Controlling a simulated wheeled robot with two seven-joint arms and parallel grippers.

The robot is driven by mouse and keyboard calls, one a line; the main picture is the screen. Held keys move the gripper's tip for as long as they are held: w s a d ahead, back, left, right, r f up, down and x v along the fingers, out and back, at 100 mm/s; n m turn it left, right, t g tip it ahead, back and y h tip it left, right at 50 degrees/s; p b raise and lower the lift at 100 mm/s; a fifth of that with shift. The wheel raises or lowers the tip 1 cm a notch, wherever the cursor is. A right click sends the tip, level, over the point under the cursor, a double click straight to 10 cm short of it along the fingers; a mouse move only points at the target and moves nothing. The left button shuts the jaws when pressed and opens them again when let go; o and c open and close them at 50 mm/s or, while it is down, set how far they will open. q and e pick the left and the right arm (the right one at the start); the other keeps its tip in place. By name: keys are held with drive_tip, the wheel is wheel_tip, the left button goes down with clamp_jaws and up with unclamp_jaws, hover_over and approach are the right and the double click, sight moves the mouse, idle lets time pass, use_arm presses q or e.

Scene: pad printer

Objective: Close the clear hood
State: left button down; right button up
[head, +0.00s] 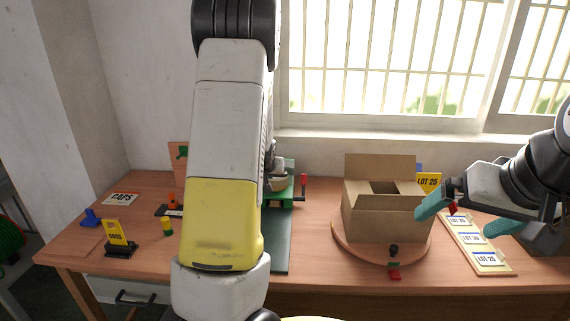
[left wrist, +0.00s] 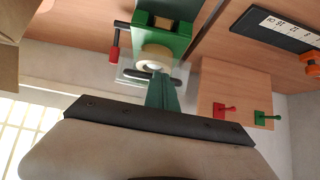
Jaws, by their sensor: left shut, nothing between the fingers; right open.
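The green pad printer (head: 283,197) stands at the back of the table, partly hidden behind my left arm in the head view. In the left wrist view its green body (left wrist: 163,38) shows with a round pale part and a red-tipped lever (left wrist: 114,45). The clear hood (left wrist: 131,72) appears as a faint see-through panel by a dark bar; how far it stands open I cannot tell. My left gripper (left wrist: 165,92) is shut and empty, its teal fingers close to the dark bar; contact is unclear. My right gripper (head: 466,217) is open, beside the cardboard box.
The open cardboard box (head: 384,215) sits on a round wooden board (head: 345,247). A strip with LOT 25 labels (head: 478,249) lies at right. A yellow sign (head: 116,233), a CAPS card (head: 121,199) and small coloured pieces stand at left. A board with red and green hooks (left wrist: 232,92) is behind.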

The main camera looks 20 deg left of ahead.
use_arm(q)
wheel_tip(320, 180, down, 9)
drive_tip(key=shift+s+r, duration=0.2)
drive_tip(key=shift+s, duration=0.15)
drive_tip(key=shift+d+r, duration=0.1)
drive_tip(key=shift+r, duration=0.05)
idle(0.4)
